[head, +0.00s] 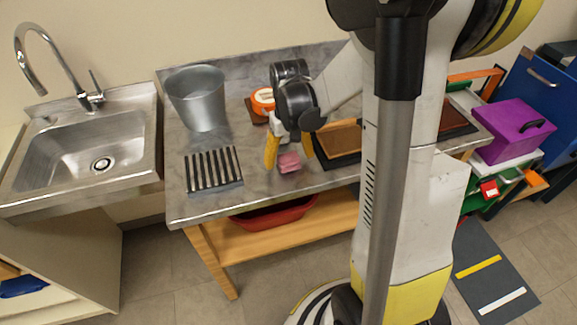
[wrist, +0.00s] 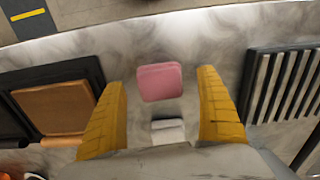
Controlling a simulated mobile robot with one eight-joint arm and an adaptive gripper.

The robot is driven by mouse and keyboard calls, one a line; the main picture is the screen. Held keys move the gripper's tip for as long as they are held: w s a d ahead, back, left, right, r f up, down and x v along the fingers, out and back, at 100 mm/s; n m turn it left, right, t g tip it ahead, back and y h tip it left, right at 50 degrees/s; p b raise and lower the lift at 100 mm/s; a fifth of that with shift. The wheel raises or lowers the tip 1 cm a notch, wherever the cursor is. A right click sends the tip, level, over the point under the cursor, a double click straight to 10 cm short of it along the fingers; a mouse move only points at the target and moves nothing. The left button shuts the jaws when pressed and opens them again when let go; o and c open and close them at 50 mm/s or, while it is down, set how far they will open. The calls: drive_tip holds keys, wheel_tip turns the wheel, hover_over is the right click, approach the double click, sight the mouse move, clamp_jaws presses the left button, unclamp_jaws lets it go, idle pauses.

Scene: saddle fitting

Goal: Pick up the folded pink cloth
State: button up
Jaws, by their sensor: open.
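The folded pink cloth (head: 289,162) lies on the grey marbled table near its front edge. In the wrist view the pink cloth (wrist: 160,82) is a small rounded square, ahead of and between the two yellow fingers. My gripper (head: 288,156) is open, with one finger on each side of the cloth in the head view. In the wrist view my gripper (wrist: 163,92) holds nothing, and neither finger touches the cloth. How high the fingertips are above the table I cannot tell.
A slatted black rack (head: 213,169) lies left of the cloth, and a dark tray with a brown panel (head: 341,140) lies right. A grey metal bucket (head: 198,97) and an orange round item (head: 262,100) stand behind. A sink (head: 85,150) is at far left.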

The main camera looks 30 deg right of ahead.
sight(289, 158)
drive_tip(key=shift+f, duration=0.6)
drive_tip(key=shift+r, duration=0.1)
drive_tip(key=c, duration=1.3)
drive_tip(key=shift+r, duration=0.1)
wheel_tip(289, 158, up, 5)
drive_tip(key=p, duration=0.2)
drive_tip(key=shift+f+p, duration=0.2)
drive_tip(key=shift+p, duration=0.15)
drive_tip(key=s+d+r+p, duration=0.3)
drive_tip(key=s+d+r, duration=0.3)
drive_tip(key=d, duration=0.3)
drive_tip(key=shift+s+d+r+p, duration=0.15)
drive_tip(key=shift+s+d+p, duration=0.15)
drive_tip(key=shift+s+p, duration=0.05)
